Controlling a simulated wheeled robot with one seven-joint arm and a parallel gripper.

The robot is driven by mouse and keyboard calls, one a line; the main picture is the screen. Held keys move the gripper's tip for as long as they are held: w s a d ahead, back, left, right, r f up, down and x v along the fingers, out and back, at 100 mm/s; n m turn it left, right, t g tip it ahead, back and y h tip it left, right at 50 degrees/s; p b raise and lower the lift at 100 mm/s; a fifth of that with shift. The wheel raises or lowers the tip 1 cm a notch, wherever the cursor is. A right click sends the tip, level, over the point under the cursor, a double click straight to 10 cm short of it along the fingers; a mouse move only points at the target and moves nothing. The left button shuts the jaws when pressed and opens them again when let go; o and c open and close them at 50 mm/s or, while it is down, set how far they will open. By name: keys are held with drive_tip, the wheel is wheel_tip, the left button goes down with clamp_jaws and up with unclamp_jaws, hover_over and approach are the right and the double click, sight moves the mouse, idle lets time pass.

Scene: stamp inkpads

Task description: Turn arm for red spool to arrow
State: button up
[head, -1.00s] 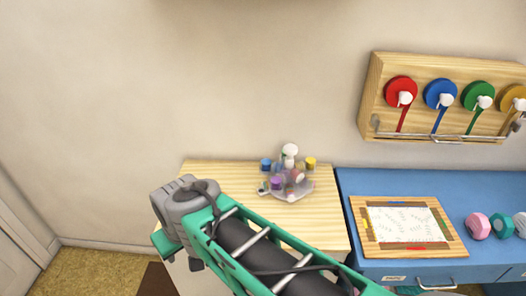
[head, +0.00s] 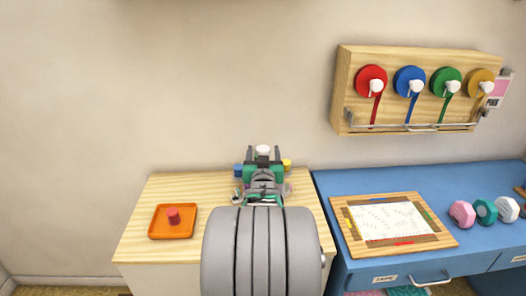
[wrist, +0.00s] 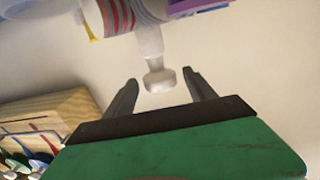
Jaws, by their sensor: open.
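A red spool (head: 371,81) hangs on the wooden wall rack, with a white arm or knob (head: 376,87) on its front and a red ribbon hanging down. I cannot make out an arrow. My gripper (head: 263,152) is at the small stand on the pale wood cabinet, well left of the rack. Its two fingers are apart. The stand's white knob (head: 263,150) shows between them in the head view; in the wrist view the knob (wrist: 158,81) also lies between the fingers with gaps on both sides. Most of the stand is hidden behind my gripper.
Blue, green and yellow spools share the wall rack (head: 343,75), above a metal bar. An orange tray (head: 157,234) holds a red cylinder (head: 173,215).

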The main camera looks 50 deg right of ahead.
drive_tip(key=shift+x, duration=0.8)
drive_tip(key=shift+c, duration=0.3)
drive_tip(key=shift+a, duration=0.1)
clamp_jaws()
